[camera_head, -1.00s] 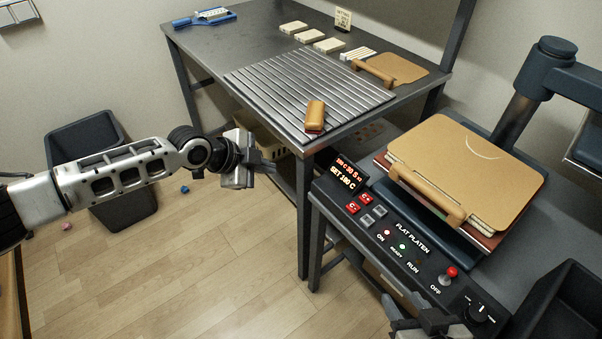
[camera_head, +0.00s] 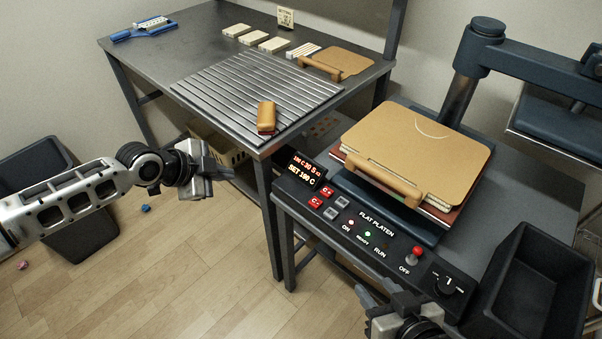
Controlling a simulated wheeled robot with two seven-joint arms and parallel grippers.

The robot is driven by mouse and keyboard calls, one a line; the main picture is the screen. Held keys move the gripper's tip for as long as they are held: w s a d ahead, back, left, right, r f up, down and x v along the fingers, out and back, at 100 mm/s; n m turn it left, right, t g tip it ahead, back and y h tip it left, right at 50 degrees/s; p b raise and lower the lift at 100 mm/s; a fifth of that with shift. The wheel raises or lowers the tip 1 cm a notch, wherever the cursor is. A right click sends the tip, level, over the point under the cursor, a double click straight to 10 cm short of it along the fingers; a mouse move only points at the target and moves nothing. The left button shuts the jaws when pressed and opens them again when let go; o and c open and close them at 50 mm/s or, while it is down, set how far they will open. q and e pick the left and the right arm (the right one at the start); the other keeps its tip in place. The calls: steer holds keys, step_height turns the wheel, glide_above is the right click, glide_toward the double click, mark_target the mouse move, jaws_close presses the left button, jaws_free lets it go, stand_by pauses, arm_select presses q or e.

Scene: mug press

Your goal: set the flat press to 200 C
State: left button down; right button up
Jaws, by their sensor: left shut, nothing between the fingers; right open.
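The flat press has a dark control panel (camera_head: 372,232) labelled FLAT PLATEN. Its display (camera_head: 303,169) reads SET 180 C on the lower line, with a smaller red line above. Two red buttons stand beside it, C+ (camera_head: 328,191) and C- (camera_head: 315,203), with two grey buttons (camera_head: 337,207) to their right. A green light (camera_head: 368,234) glows at READY. My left gripper (camera_head: 226,172) is shut and empty, left of the panel over the floor. My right gripper (camera_head: 382,290) is open and empty at the panel's near edge, below the buttons.
A tan board with a handle (camera_head: 418,148) lies on the press. A red-topped lever (camera_head: 415,252) and a knob (camera_head: 447,286) stand at the panel's right. A black bin (camera_head: 541,278) is at the right. The ribbed table (camera_head: 190,55) stands behind my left gripper.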

jaws_close()
stand_by(1.7)
